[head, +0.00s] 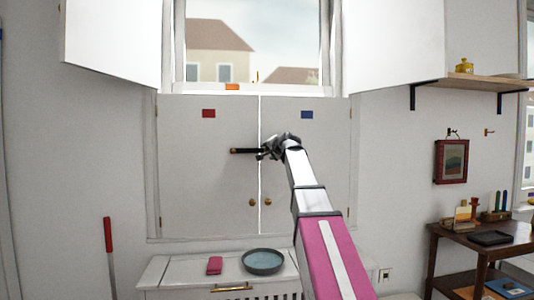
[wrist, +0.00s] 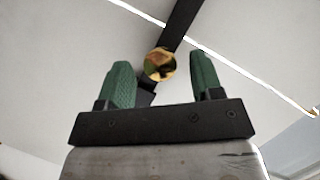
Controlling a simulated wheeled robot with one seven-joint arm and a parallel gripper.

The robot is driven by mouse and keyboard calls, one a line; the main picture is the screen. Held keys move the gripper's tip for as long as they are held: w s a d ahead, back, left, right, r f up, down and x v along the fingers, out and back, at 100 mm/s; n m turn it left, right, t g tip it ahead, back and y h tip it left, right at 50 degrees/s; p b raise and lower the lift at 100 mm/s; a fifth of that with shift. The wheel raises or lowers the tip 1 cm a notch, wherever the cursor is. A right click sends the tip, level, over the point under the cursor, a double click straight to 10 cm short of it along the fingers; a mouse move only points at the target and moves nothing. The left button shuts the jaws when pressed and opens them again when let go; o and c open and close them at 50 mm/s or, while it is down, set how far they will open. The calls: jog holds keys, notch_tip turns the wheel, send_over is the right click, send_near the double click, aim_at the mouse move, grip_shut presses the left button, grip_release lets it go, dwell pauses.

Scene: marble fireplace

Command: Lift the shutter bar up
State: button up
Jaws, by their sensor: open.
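The dark shutter bar (head: 243,151) lies level across the closed lower shutters, its left end on the left leaf (head: 195,185). Its right part is hidden behind my gripper (head: 269,150), which is at the bar near the seam and the right leaf (head: 315,180). In the wrist view the bar (wrist: 185,18) runs slantwise between the two green fingers of my gripper (wrist: 160,62). A round brass piece (wrist: 160,65) on the bar shows between the fingertips. The fingers stand apart on either side; I see no clear contact with the bar.
White upper shutters (head: 112,45) stand open beside the window (head: 255,45). Below is a white cabinet (head: 180,270) with a blue-grey bowl (head: 262,261) and a red object (head: 214,265). A side table (head: 485,240) stands right.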

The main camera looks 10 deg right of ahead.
jog(key=shift+x, duration=1.05)
